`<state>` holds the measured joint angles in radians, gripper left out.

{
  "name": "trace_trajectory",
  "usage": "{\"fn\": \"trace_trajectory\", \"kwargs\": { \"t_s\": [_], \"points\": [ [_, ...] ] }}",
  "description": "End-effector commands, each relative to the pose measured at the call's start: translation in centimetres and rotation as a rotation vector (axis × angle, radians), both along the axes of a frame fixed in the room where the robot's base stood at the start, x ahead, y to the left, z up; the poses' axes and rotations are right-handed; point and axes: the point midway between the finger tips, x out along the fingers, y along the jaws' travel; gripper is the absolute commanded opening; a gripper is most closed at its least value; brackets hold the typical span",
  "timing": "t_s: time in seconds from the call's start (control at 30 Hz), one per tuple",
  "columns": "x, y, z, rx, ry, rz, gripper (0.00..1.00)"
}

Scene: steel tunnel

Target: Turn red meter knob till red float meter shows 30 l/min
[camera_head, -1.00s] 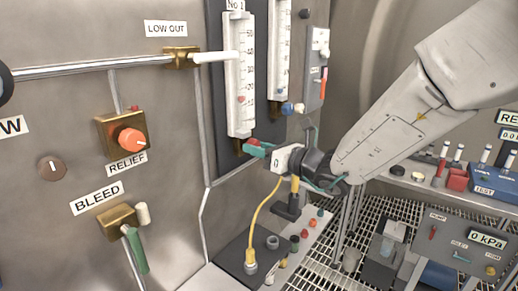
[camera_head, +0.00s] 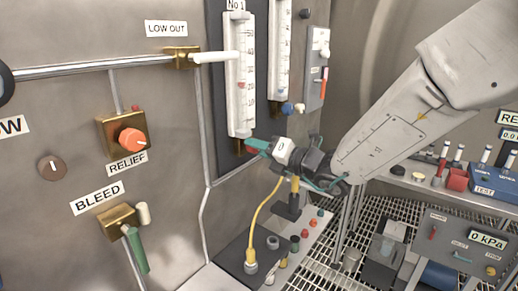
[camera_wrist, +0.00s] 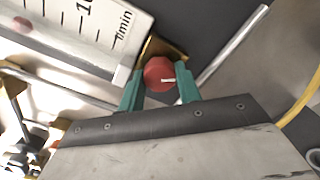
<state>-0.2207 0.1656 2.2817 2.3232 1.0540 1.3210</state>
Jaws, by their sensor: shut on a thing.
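The red meter knob (camera_wrist: 158,72) has a white pointer line and sits at the foot of the meter, between the two teal fingers of my gripper (camera_wrist: 160,88). The fingers are shut on its sides. In the head view my gripper (camera_head: 256,145) reaches the bottom of the meter marked No 1, and the knob is mostly hidden there. The red float meter (camera_head: 233,110) is a white upright scale.
A second meter with a blue float knob (camera_head: 287,108) stands just to the right. The relief knob (camera_head: 131,139) and the green bleed lever (camera_head: 136,250) are on the left wall. A yellow cable (camera_head: 259,215) hangs below my gripper.

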Motion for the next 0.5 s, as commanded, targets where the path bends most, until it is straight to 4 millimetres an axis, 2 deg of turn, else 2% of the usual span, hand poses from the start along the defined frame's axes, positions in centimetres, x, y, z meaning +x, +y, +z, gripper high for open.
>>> {"fn": "trace_trajectory", "kwargs": {
  "t_s": [0.47, 0.5],
  "points": [
    [-0.05, -0.05, -0.15, 0.008, 0.016, -0.001, 0.11],
    [-0.05, -0.05, -0.15, 0.008, 0.016, -0.001, 0.37]
  ]
}}
